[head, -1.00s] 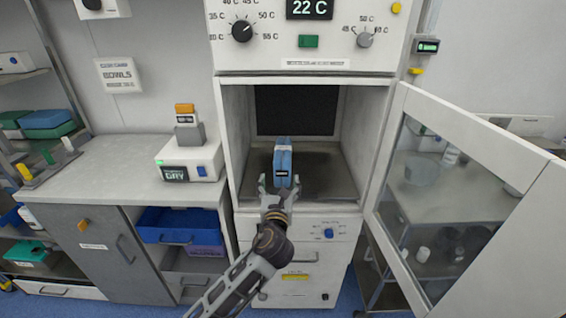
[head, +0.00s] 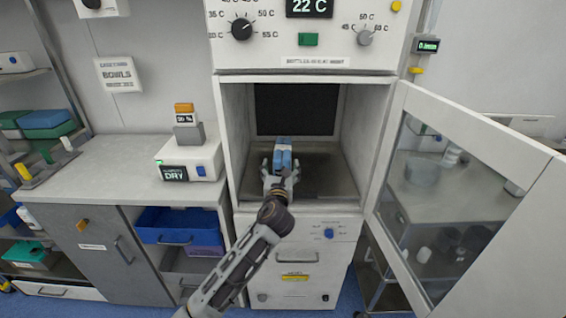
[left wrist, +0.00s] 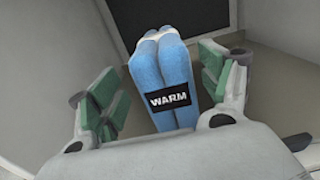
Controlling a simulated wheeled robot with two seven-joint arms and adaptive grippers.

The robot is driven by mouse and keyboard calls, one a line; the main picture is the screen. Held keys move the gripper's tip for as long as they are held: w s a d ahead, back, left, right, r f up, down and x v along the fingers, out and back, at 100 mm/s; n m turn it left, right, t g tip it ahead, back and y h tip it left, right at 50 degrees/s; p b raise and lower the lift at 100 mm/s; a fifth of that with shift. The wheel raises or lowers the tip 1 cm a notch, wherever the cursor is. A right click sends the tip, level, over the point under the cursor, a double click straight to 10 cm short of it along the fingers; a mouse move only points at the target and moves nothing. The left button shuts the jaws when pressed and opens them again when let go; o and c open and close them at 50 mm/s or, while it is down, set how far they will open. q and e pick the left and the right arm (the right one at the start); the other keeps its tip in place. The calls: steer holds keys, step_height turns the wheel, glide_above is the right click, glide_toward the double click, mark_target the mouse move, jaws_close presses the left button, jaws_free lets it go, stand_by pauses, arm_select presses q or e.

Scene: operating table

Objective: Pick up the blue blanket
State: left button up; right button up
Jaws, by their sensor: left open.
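The blue blanket (head: 282,156) stands folded upright inside the open warming cabinet (head: 229,140). In the left wrist view the blanket (left wrist: 166,70) carries a black label reading WARM. My left gripper (head: 281,172) is at the blanket's near side, inside the cabinet opening. In the left wrist view its green-padded fingers (left wrist: 165,100) are spread open, one on each side of the blanket's near end, with gaps visible between pads and cloth. The blanket's lower front is hidden by the gripper in the head view. My right gripper is not in view.
The cabinet's glass door (head: 450,190) is swung open to the right. The cabinet side walls stand close on both sides, with bare floor around the blanket. A counter (head: 110,170) with a small white device (head: 189,160) is on the left. A blue drawer (head: 180,227) is pulled out below it.

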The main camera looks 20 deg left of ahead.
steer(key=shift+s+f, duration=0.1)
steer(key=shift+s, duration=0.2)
arm_select(q)
steer(key=shift+w, duration=0.15)
steer(key=shift+w, duration=0.5)
steer(key=x, duration=0.3)
steer(key=shift+w+r+b, duration=0.1)
steer(key=shift+w+b, duration=0.05)
steer(key=shift+b, duration=0.25)
steer(key=shift+w+a, duration=0.1)
steer(key=shift+w, duration=0.2)
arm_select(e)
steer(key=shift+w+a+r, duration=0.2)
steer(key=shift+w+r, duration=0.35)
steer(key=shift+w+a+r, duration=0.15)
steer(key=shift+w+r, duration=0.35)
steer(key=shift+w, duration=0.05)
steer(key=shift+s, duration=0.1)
arm_select(q)
steer(key=shift+c, duration=0.4)
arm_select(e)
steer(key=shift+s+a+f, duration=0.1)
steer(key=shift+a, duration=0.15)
